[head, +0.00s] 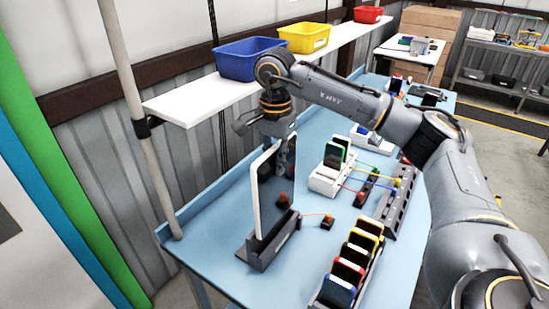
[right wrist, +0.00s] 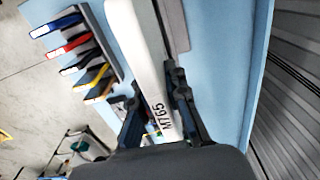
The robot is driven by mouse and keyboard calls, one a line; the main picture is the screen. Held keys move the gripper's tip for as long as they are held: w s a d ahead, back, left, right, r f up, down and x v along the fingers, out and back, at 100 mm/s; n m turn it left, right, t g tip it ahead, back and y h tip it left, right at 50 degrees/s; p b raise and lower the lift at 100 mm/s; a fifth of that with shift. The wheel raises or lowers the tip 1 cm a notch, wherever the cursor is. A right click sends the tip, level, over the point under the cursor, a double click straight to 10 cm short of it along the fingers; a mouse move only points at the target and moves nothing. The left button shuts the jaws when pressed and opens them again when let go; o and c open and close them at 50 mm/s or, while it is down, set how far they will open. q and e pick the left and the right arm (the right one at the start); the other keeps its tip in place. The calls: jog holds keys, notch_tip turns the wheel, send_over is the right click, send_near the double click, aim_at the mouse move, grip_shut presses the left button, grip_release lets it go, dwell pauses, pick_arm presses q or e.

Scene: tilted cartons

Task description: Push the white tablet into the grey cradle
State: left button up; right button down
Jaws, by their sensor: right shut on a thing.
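The white tablet (head: 267,195) stands upright, with a dark screen and white rim, near the left side of the blue bench. Its lower edge is at the grey cradle (head: 262,252); I cannot tell how deep it sits. My right gripper (head: 279,146) is at the tablet's upper edge, shut on it. In the right wrist view the gripper (right wrist: 158,106) has a finger on either side of the tablet's white edge (right wrist: 138,45), which is marked M765. My left gripper is not in view.
A rack of several coloured-edged devices (head: 350,265) stands at the front right of the cradle. A small dark block (head: 327,221) with an orange cable is beside it. A white stand (head: 332,178) is behind. A shelf (head: 190,101) with bins runs along the wall.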

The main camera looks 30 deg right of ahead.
aim_at(275, 189)
jog(key=f+b, duration=0.2)
jog(key=f, duration=0.2)
jog(key=shift+w+d+f+b, duration=0.2)
jog(key=shift+w+f+b, duration=0.1)
jog(key=shift+b, duration=0.1)
jog(key=shift+f+b, duration=0.65)
jog(key=shift+f, duration=0.2)
jog(key=shift+f+b, duration=0.6)
jog(key=shift+f, duration=0.25)
jog(key=shift+f+b, duration=0.3)
jog(key=shift+f, duration=0.05)
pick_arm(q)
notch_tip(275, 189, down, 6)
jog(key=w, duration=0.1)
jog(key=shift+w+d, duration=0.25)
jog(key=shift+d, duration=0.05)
pick_arm(e)
jog(key=shift+f, duration=0.1)
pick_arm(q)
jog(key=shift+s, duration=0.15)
pick_arm(e)
jog(key=shift+a, duration=0.2)
pick_arm(q)
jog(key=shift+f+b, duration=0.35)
jog(key=shift+b, duration=0.05)
pick_arm(e)
jog(key=shift+s+f, duration=0.1)
jog(key=shift+f, duration=0.35)
